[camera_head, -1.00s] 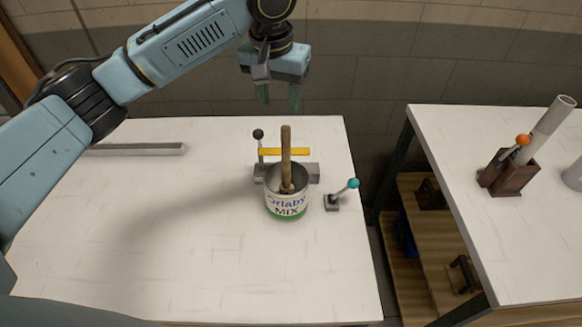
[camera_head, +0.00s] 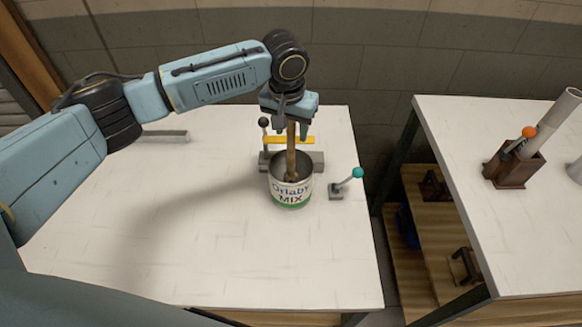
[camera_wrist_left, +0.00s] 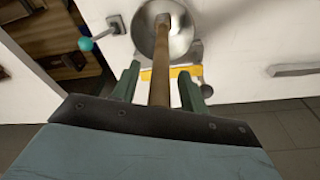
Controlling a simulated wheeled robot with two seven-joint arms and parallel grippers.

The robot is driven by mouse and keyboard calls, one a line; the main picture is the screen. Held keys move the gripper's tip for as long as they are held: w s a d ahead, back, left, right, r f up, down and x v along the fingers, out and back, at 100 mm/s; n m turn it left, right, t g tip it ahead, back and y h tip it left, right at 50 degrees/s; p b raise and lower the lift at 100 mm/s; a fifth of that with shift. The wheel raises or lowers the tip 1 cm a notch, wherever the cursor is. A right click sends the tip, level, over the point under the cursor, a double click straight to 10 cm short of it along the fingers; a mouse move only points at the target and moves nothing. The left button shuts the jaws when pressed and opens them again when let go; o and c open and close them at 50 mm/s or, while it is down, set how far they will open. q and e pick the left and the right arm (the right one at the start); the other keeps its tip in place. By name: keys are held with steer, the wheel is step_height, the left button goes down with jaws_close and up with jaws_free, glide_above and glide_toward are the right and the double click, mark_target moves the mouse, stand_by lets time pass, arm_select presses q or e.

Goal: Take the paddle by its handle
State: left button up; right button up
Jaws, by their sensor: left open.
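The paddle (camera_head: 291,160) stands upright in a metal can labelled "Orlaby MIX" (camera_head: 290,191), its wooden handle rising above the rim. My left gripper (camera_head: 291,128) is above the can, at the top of the handle. In the left wrist view the gripper (camera_wrist_left: 158,88) is open, and its two green fingers stand on either side of the wooden handle (camera_wrist_left: 161,70), with a gap visible on each side. The can's bright interior (camera_wrist_left: 152,40) shows beyond it. My right gripper is not in view.
A clamp with a yellow bar (camera_head: 302,140) and a black-knobbed lever stands behind the can. A teal-knobbed lever (camera_head: 357,173) is just right of it. A grey bar (camera_head: 165,136) lies at the back left. A second table (camera_head: 450,135) holds a brown block.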

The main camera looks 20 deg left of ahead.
arm_select(q)
jaws_close()
steer(key=shift+r, duration=0.15)
stand_by(0.4)
